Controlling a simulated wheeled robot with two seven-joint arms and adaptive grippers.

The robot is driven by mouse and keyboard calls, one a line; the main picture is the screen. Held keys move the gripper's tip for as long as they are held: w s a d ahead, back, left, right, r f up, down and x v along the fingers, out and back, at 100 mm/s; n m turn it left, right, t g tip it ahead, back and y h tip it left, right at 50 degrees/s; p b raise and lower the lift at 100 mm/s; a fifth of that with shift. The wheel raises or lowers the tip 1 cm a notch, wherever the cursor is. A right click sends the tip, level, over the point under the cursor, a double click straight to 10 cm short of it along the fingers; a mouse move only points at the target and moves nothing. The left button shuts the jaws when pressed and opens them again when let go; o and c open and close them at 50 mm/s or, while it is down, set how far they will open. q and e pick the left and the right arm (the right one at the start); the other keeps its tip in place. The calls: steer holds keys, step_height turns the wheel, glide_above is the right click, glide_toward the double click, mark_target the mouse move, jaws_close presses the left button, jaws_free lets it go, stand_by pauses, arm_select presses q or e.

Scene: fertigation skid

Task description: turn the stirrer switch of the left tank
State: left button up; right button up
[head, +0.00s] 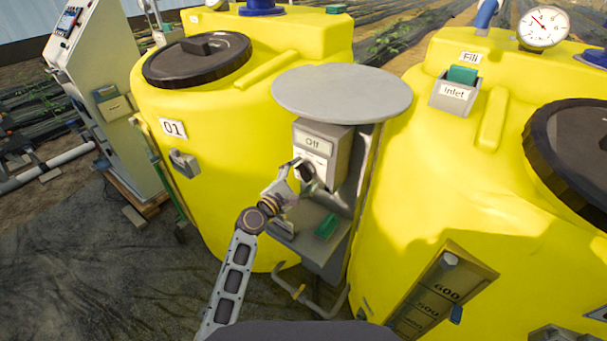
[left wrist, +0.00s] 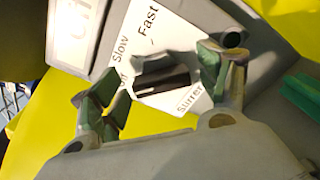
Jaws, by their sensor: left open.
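The left tank (head: 215,130) is yellow and marked 01. Between it and the right tank, a grey switch box (head: 338,152) hangs under a round grey cover, with a small display that reads Off. The stirrer switch (head: 306,171) is a dark knob on the box's white label, partly hidden by my left gripper (head: 297,175). In the left wrist view, the dark switch (left wrist: 165,80) shows between the two spread fingers of the left gripper (left wrist: 155,85), on a label reading Slow, Fast and Stirrer. I cannot tell whether the fingers touch it. My right gripper is out of view.
The round grey cover (head: 342,93) juts out just above the box. A grey shelf with a green block (head: 326,227) lies below the gripper. The right yellow tank (head: 440,190) stands close on the right. Dark open ground (head: 110,270) lies at the front left.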

arm_select(q)
steer(key=shift+w+d, duration=0.25)
steer(key=shift+w, duration=0.1)
steer(key=c, duration=1)
